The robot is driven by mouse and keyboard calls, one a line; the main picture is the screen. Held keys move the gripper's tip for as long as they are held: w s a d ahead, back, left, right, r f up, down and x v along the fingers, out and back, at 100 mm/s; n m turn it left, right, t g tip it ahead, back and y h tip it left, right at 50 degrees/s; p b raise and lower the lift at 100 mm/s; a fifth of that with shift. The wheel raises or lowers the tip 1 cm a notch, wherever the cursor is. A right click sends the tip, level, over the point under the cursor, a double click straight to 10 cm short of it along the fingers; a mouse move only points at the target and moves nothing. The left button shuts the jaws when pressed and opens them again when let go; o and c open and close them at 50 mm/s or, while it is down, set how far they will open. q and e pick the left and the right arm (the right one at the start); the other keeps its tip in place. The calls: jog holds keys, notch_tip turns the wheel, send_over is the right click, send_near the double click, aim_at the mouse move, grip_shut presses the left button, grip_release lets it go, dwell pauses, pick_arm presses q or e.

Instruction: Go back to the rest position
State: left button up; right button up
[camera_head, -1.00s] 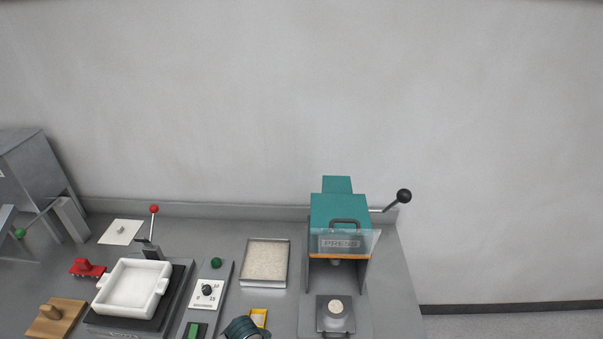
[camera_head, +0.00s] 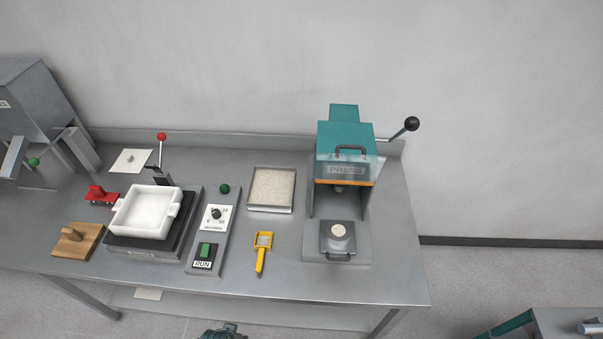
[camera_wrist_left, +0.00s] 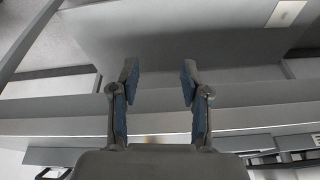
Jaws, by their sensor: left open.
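My left gripper (camera_wrist_left: 160,72) is open in the left wrist view, with its two blue-padded fingers apart and nothing between them. Grey table surfaces and edges lie beyond the fingers. In the head view, a dark piece of my own arm or gripper (camera_head: 222,331) shows at the bottom edge, in front of the table (camera_head: 300,290) and clear of its front edge. The head view does not show the fingers. My right gripper is in neither view.
On the table stand a white square dish (camera_head: 147,213), a wooden block with a knob (camera_head: 78,240), a control panel (camera_head: 206,255), a tray of pale grains (camera_head: 272,188), a yellow scoop (camera_head: 262,254) and a teal press (camera_head: 345,145). A lower shelf (camera_head: 250,311) runs under the table.

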pick_arm(q)
jog(key=s+f+g, duration=0.1)
jog(key=s+f, duration=0.1)
jog(key=f, duration=1)
jog(key=s+f, duration=0.3)
jog(key=f, duration=0.9)
jog(key=s+a+f+g+b, duration=0.1)
jog(key=s+a+f, duration=0.2)
jog(key=s+f, duration=1.1)
jog(key=shift+s, duration=0.75)
